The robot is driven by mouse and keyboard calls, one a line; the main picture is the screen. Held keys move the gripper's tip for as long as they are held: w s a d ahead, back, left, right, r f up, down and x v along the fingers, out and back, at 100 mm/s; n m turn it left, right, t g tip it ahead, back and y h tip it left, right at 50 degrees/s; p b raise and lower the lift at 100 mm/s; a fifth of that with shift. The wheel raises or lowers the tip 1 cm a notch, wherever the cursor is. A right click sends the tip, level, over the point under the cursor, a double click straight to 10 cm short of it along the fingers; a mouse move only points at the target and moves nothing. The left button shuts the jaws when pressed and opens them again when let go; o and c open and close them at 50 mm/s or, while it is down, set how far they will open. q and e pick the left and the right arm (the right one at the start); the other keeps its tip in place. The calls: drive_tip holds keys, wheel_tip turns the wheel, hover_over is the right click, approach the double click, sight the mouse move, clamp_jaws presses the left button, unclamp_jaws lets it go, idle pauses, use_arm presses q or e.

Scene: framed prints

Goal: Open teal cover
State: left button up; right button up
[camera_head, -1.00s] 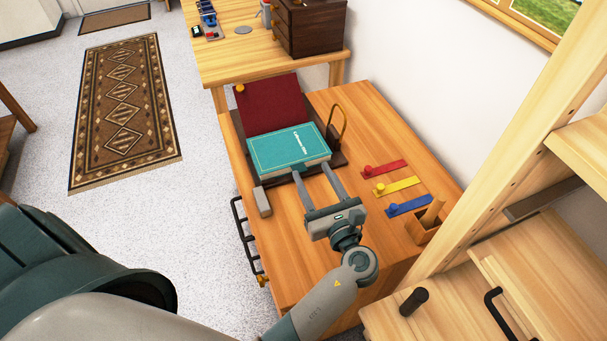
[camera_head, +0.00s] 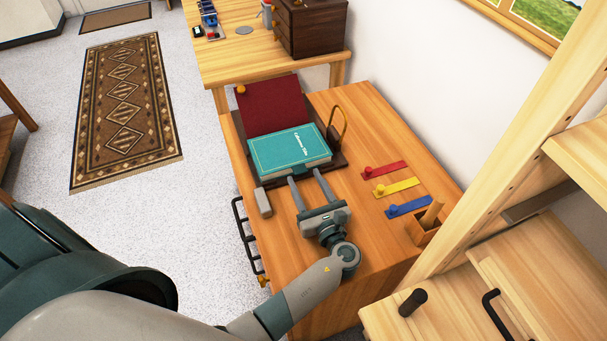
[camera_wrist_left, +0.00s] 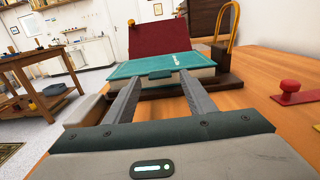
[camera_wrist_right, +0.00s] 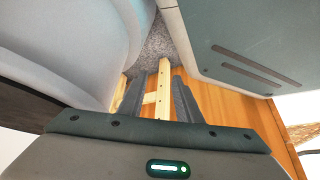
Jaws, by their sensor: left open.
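The teal cover (camera_head: 285,152) is closed and lies flat on a thick book in a dark wooden stand. It also shows in the left wrist view (camera_wrist_left: 150,66), with a darker teal tab (camera_wrist_left: 160,74) at its front edge. My left gripper (camera_head: 305,176) is open and empty, just in front of the book, its fingers pointing at the front edge. The tab sits between the fingertips in the left wrist view; I cannot tell whether they touch. My right gripper (camera_wrist_right: 158,82) is open and empty, away from the book, and shows only in its own wrist view.
A raised maroon panel (camera_head: 273,103) stands behind the book. A yellow hoop (camera_head: 340,124) is at its right, a grey block (camera_head: 263,202) at front left. Red, yellow and blue strips (camera_head: 408,206) and a wooden holder (camera_head: 424,230) lie right. The tabletop's front is clear.

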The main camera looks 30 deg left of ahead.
use_arm(q)
drive_tip(key=shift+x, duration=1.05)
drive_tip(key=shift+c, duration=0.3)
clamp_jaws()
drive_tip(key=shift+r, duration=0.1)
use_arm(e)
drive_tip(key=shift+s+d+f+g, duration=0.15)
drive_tip(key=shift+s+d, duration=0.1)
drive_tip(key=shift+s, duration=0.15)
drive_tip(key=shift+s+d+f+g, duration=0.1)
drive_tip(key=shift+s+d+g, duration=0.1)
drive_tip(key=shift+s, duration=0.2)
drive_tip(key=shift+s, duration=0.1)
